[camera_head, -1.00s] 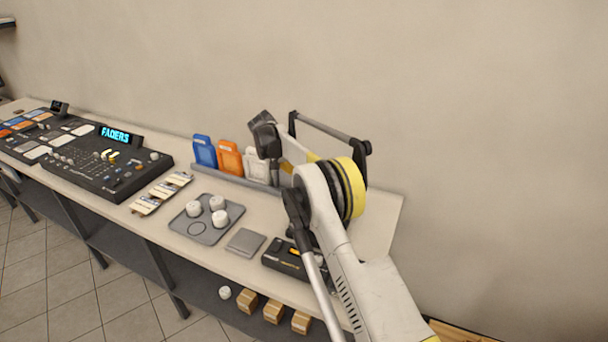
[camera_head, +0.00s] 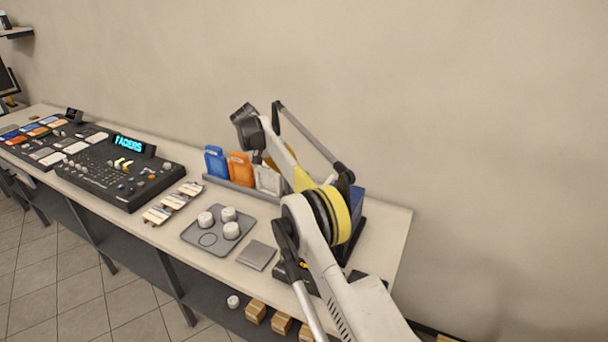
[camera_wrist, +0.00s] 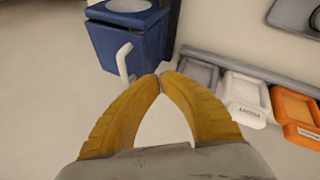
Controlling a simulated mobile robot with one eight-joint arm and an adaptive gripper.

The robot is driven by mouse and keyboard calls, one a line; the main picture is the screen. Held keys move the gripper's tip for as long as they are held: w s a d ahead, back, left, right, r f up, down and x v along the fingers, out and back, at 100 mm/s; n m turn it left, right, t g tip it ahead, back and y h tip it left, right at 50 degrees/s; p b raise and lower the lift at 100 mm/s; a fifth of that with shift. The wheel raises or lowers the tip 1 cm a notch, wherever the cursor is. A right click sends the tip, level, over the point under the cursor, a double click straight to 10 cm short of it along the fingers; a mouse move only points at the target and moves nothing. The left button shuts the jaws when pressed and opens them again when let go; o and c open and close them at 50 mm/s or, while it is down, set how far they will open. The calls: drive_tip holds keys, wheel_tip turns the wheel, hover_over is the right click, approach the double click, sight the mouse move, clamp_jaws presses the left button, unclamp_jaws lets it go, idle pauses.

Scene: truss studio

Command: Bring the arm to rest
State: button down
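My arm (camera_head: 320,250) reaches up from the lower right of the head view and bends over the right end of the long table (camera_head: 390,235). My gripper (camera_wrist: 160,77) shows in the wrist view with its two yellow fingers curving in until the tips meet. Nothing is seen between them. In the head view the gripper is mostly hidden behind my arm. In the wrist view the fingertips are just right of a blue box with a white handle (camera_wrist: 128,45), apparently above the table.
A rack holds blue (camera_head: 216,161), orange (camera_head: 241,168) and white (camera_head: 268,180) cards. A grey tray (camera_head: 190,237) with white knobs, a flat grey square (camera_head: 257,255) and a fader console (camera_head: 120,180) stand leftward. Small boxes (camera_head: 256,311) sit on the lower shelf. The wall is behind.

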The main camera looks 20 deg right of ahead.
drive_tip(key=s+a+r+n+t+y+b, duration=0.25)
drive_tip(key=s+r+b, duration=0.45)
drive_tip(key=s+r, duration=0.6)
drive_tip(key=s+f+n+t+y+b, duration=0.2)
drive_tip(key=s+b, duration=0.1)
drive_tip(key=s, duration=1.3)
drive_tip(key=s+a+f+t+y+b, duration=0.1)
drive_tip(key=s+f+b, duration=0.1)
drive_tip(key=s+f, duration=0.5)
drive_tip(key=s+a+f+t+y+b, duration=0.1)
drive_tip(key=s+a+f+b, duration=0.1)
drive_tip(key=s+f, duration=0.5)
drive_tip(key=s, duration=0.5)
drive_tip(key=shift+s+f+n, duration=0.25)
drive_tip(key=shift+n, duration=0.1)
drive_tip(key=shift+a, duration=0.1)
